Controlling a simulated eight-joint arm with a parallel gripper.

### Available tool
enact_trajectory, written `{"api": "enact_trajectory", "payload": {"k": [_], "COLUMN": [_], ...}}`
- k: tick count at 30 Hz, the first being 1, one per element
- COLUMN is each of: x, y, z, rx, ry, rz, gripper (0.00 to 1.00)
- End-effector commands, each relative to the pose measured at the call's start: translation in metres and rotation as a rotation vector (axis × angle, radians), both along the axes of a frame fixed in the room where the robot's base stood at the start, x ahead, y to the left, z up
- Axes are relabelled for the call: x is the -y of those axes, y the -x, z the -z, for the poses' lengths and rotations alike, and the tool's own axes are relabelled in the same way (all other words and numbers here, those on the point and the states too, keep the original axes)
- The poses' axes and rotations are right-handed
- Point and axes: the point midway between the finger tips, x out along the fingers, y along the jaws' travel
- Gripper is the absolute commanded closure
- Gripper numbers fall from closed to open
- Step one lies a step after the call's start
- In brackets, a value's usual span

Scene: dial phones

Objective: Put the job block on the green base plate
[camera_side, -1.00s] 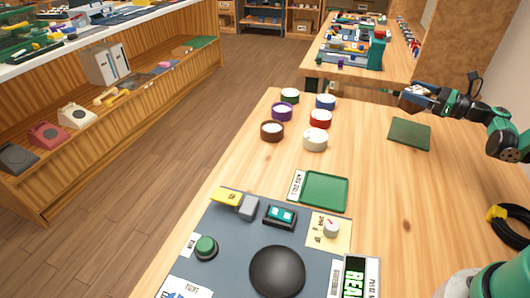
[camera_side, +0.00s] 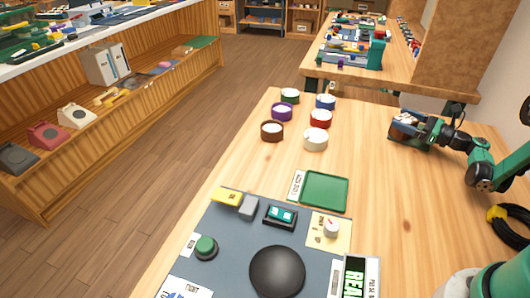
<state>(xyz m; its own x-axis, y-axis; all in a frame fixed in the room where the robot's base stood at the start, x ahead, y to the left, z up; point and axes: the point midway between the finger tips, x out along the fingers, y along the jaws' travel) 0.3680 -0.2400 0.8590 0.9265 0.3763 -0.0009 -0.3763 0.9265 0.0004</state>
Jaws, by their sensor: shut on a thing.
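My gripper (camera_side: 408,122) is at the right back of the table, low over the dark green base plate (camera_side: 410,145). It is shut on the job block (camera_side: 399,129), which looks small and dark blue-grey. The block and fingers cover most of the plate, so only a strip of its near edge shows. I cannot tell whether the block touches the plate.
A brighter green tray (camera_side: 324,190) lies nearer the middle. Several round coloured pots, among them a white one (camera_side: 315,139), stand to the left. A grey panel (camera_side: 225,235) with buttons is in front. A black cable coil (camera_side: 512,226) lies at the right.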

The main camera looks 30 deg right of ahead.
Motion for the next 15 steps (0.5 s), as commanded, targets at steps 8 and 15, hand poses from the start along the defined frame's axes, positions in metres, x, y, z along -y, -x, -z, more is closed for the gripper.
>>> {"api": "enact_trajectory", "payload": {"k": [8,15], "x": [0.0001,0.0051], "y": [0.0,0.0098], "z": [0.002,-0.001], "rx": [0.0,0.0], "ry": [0.0,0.0], "rz": [0.0,0.003], "gripper": [0.0,0.0]}}
